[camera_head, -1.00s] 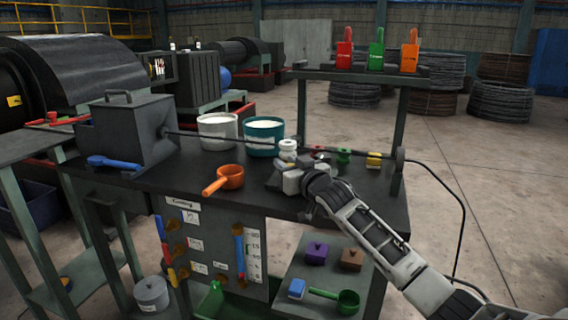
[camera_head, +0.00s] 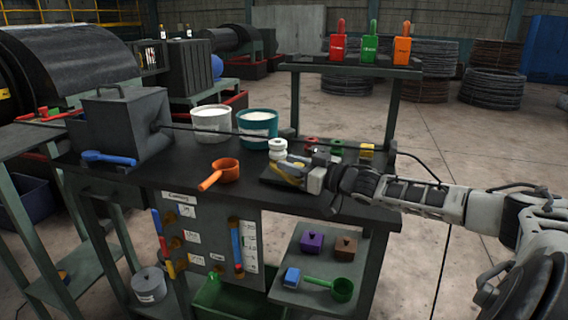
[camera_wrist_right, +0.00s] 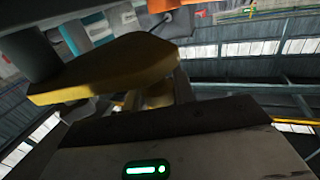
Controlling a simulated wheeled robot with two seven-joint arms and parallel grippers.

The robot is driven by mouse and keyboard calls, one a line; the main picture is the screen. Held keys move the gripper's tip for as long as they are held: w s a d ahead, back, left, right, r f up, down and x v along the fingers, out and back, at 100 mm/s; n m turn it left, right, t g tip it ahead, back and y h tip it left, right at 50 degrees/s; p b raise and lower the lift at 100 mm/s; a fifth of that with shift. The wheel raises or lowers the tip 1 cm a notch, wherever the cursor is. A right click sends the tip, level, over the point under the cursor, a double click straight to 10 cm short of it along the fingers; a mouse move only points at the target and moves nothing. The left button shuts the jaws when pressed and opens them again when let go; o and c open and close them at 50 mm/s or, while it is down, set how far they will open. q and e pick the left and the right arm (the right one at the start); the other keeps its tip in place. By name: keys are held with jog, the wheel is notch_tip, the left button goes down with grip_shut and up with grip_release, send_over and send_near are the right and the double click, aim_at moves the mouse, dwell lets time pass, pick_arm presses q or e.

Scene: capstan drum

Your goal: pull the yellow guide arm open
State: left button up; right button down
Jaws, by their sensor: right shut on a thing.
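The yellow guide arm (camera_head: 284,176) shows as a thin yellow strip on a dark plate at the right part of the black bench, just below a white roller (camera_head: 278,149). My right gripper (camera_head: 303,177) is shut on the guide arm, reaching in from the right; its jaws hide part of it. In the right wrist view, the yellow guide arm (camera_wrist_right: 105,68) spans the upper left in front of the gripper, and the exact contact is hard to see. My left gripper is not in view.
A dark line runs from the grey box (camera_head: 125,125) past the white bucket (camera_head: 211,122) and teal bucket (camera_head: 257,126) toward the roller. An orange ladle (camera_head: 224,171) lies left of my gripper. Small coloured blocks stand behind it. A shelf (camera_head: 345,70) rises at the back.

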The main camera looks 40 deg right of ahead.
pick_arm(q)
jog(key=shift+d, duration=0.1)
pick_arm(e)
jog(key=shift+s+n+y, duration=0.4)
jog(key=shift+n+y, duration=0.1)
jog(key=shift+y, duration=0.3)
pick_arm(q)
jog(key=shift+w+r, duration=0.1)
pick_arm(e)
jog(key=shift+s+g, duration=0.1)
jog(key=shift+g, duration=0.2)
jog(key=shift+f, duration=0.1)
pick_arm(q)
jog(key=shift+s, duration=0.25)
pick_arm(e)
jog(key=c, duration=1.1)
grip_release()
jog(key=shift+c, duration=0.2)
jog(key=shift+d, duration=0.1)
